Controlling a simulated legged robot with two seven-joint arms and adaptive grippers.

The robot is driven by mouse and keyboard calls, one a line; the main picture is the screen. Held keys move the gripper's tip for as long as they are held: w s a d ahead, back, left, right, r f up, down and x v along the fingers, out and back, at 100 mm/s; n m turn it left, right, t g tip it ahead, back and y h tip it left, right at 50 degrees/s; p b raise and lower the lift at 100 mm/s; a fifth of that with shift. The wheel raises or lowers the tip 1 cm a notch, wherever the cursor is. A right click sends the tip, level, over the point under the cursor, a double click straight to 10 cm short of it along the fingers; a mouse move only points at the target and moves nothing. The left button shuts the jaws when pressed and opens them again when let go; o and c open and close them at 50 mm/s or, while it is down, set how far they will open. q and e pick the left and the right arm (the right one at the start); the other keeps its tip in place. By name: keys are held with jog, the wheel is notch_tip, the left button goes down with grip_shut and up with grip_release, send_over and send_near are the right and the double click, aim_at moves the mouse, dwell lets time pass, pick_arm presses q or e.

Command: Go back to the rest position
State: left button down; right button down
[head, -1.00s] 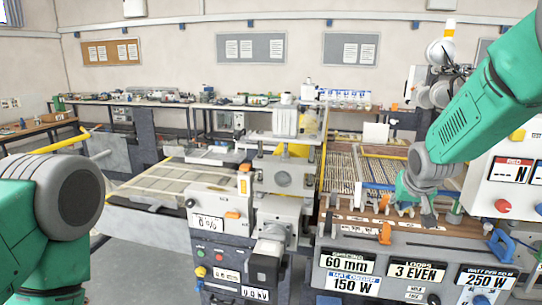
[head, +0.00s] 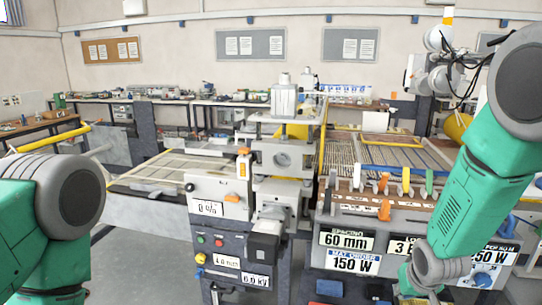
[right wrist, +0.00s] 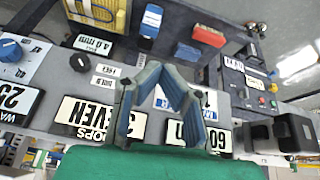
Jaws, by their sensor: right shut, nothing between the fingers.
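My right gripper (right wrist: 160,70) is shut and empty. Its grey fingers come together at the tips in the right wrist view, in front of the label panel. In the head view, the right gripper (head: 415,292) is low at the bottom edge, in front of the panel, and partly cut off. My green right arm hangs down along the right side. My left arm's green and grey links show at the left edge, but its gripper is out of the picture.
The label panel (head: 385,226) stands close to the right gripper. Behind it is the wire bench (head: 386,152) with coloured clips along its front. The press (head: 283,158) stands in the middle, with a pale mesh table (head: 172,170) to its left. Floor is clear at lower left.

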jog(key=s+f+g+b, duration=0.2)
jog(key=s+f+b, duration=0.3)
jog(key=s+f, duration=1.05)
jog(key=s+a+f+n+g+b, duration=0.1)
jog(key=s+f+b, duration=0.2)
jog(key=s, duration=0.6)
jog(key=s+a+f+n+g+y+b, duration=0.1)
jog(key=s+f+b, duration=0.2)
jog(key=s+f, duration=0.5)
jog(key=shift+s+a+b, duration=0.3)
jog(key=shift+s, duration=0.25)
jog(key=shift+a, duration=0.3)
jog(key=shift+d, duration=0.1)
